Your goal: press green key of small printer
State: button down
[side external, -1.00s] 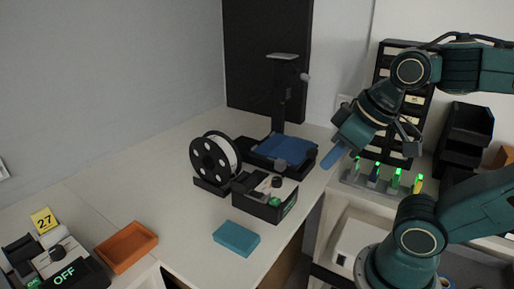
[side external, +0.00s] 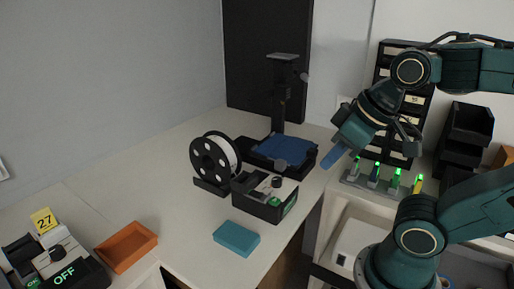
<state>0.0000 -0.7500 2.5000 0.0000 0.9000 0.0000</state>
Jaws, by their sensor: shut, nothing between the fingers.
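The small printer (side external: 277,92) stands at the back of the white counter, with a dark upright column and a blue bed (side external: 290,147). In front of it is a black control box (side external: 252,205) with a dark knob, a round green key (side external: 274,201) on top and a green-lit display on its side, too small to read. My gripper (side external: 327,163) is shut and empty, its blue fingers pointing down and left. In the picture it is right of the bed and above and right of the green key, apart from it.
A black filament spool (side external: 214,158) stands left of the control box. A teal block (side external: 236,238) and orange tray (side external: 126,246) lie in front. At far left is another device (side external: 64,270) reading OFF. A rack of green-lit items (side external: 378,183) is at right.

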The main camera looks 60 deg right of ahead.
jog(key=shift+w, duration=0.15)
dwell(0.4)
jog(key=n+g+y, duration=0.2)
jog(key=n+y, duration=0.2)
jog(key=y, duration=0.4)
send_over(279, 198)
jog(key=shift+f, duration=2.45)
jog(key=shift+f, duration=4.4)
